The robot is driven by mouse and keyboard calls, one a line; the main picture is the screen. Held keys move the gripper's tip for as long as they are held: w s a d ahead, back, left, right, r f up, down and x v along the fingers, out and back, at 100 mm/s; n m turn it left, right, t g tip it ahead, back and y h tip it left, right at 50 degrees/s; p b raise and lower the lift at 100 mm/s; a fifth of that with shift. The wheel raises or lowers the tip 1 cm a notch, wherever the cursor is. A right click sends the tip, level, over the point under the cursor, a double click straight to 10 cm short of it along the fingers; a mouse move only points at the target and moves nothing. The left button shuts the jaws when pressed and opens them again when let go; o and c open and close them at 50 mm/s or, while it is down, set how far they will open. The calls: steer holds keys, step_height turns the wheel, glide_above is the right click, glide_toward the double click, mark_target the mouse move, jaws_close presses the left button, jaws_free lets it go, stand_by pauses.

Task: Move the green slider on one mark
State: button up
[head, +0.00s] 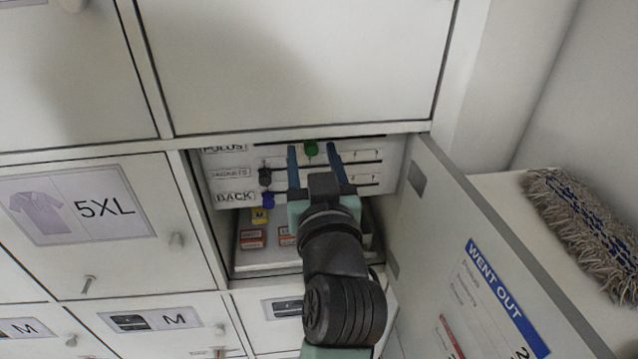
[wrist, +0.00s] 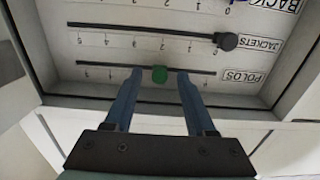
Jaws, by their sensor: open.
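The green slider (head: 311,149) sits on the top slot, labelled POLOS, of a white panel (head: 222,185) inside the open locker. In the wrist view, which is upside down, the green slider (wrist: 159,75) is near the middle of its slot. My gripper (head: 312,147) is open, with one blue finger on each side of the slider. In the wrist view my gripper (wrist: 160,72) shows a gap between each finger and the slider. The fingers hide some of the printed marks, so its exact mark is hard to read.
A black JACKETS slider (head: 265,177) and a blue BACK slider (head: 268,200) sit at the label end of their slots. Small red and yellow boxes (head: 252,238) lie below the panel. The open door (head: 440,220) stands close on the right; a mop head (head: 585,225) lies beyond it.

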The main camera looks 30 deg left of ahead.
steer(key=b+v, duration=0.1)
steer(key=v, duration=1.1)
steer(key=shift+b, duration=0.4)
steer(key=shift+d, duration=0.1)
steer(key=w+d+r+m+t+h+b, duration=0.3)
steer(key=d+r+t, duration=0.35)
steer(key=r, duration=0.55)
steer(key=s+d+r+m+t+h, duration=0.2)
steer(key=d+r+t+h, duration=0.1)
steer(key=r, duration=0.4)
steer(key=s+d+r+m+t+h, duration=0.2)
steer(key=d+r+t+h, duration=0.1)
steer(key=r, duration=0.4)
steer(key=d+h, duration=0.1)
steer(key=d, duration=0.1)
steer(key=shift+s+d+h+b, duration=0.15)
steer(key=shift+d+h+b, duration=0.15)
steer(key=shift+h+b, duration=0.1)
steer(key=shift+t, duration=0.25)
